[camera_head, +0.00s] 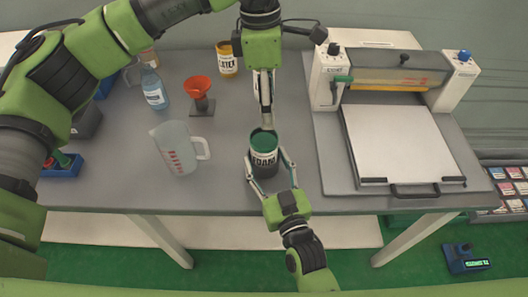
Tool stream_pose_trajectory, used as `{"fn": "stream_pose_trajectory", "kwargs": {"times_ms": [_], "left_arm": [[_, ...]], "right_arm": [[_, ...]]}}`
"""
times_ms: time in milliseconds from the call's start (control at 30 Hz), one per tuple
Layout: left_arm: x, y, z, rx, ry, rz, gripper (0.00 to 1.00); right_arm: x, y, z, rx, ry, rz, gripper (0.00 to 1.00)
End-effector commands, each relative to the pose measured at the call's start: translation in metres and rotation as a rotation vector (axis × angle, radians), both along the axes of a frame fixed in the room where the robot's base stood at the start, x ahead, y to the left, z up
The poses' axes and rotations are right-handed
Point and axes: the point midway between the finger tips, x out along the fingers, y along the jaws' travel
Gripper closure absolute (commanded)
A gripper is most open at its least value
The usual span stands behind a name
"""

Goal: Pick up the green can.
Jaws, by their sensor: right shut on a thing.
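The green can (263,142), with a white FOAM label and a dark lower part, stands upright on the grey table near its front edge. My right gripper (266,158) comes from the front and is shut on the can, one finger on each side of it. My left gripper (267,125) reaches in from behind, with its fingertips close to the can's far rim. Its fingers show nearly edge-on, so I cannot tell whether they are open or whether they touch the can.
A measuring jug (177,149) stands left of the can. Behind are a red funnel (198,87) on a stand, a blue bottle (154,88) and a yellow can (227,60). A press-like machine (400,140) fills the table's right side. A blue device (465,259) lies on the green floor.

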Motion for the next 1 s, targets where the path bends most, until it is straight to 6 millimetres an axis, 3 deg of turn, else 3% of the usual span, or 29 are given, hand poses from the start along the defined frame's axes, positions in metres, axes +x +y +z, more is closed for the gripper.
{"fn": "stream_pose_trajectory", "kwargs": {"times_ms": [200, 400, 733, 1000], "left_arm": [[-0.001, 0.011, -0.018, 0.081, -0.02, 0.013, 0.36], [-0.002, 0.01, -0.052, 0.076, -0.019, 0.012, 0.36], [-0.002, 0.009, -0.076, 0.073, -0.019, 0.011, 0.36], [-0.002, 0.008, -0.114, 0.073, -0.019, 0.012, 0.36]], "right_arm": [[0.001, 0.0, 0.004, 0.002, -0.008, -0.001, 0.74], [0.001, 0.0, 0.004, 0.003, -0.007, -0.001, 0.74], [0.001, 0.0, 0.004, 0.002, -0.008, -0.001, 0.74], [0.001, 0.0, 0.004, 0.002, -0.008, -0.001, 0.74]]}}
